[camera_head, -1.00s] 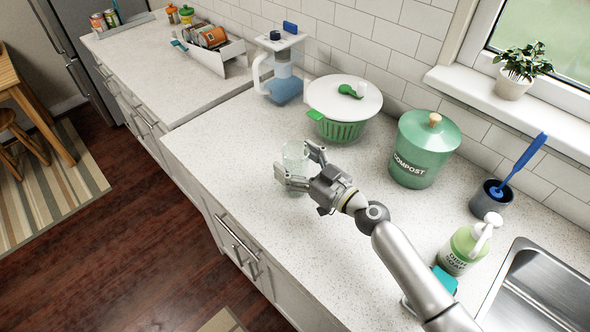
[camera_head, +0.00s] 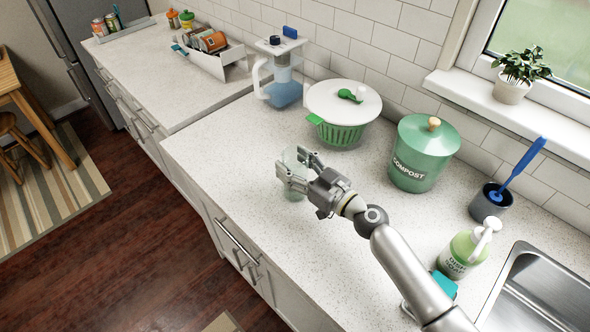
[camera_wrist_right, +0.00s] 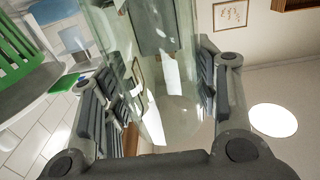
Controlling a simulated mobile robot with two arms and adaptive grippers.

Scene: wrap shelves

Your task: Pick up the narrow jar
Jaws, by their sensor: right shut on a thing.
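The narrow jar (camera_head: 291,186) is clear glass and stands on the speckled counter near its front edge, in the head view. My right gripper (camera_head: 292,168) is shut on it, with one finger on each side. In the right wrist view the jar (camera_wrist_right: 150,60) fills the space between the two padded fingers of the gripper (camera_wrist_right: 155,95). The fingers hide part of the jar in the head view, and I cannot tell whether its base touches the counter. My left gripper is not in view.
A white-lidded green colander bowl (camera_head: 342,131) stands behind the jar. A green compost bin (camera_head: 421,155) is to the right. A water pitcher (camera_head: 282,80) is at the back. A soap bottle (camera_head: 464,252) stands by the sink (camera_head: 540,290). The counter left of the jar is clear.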

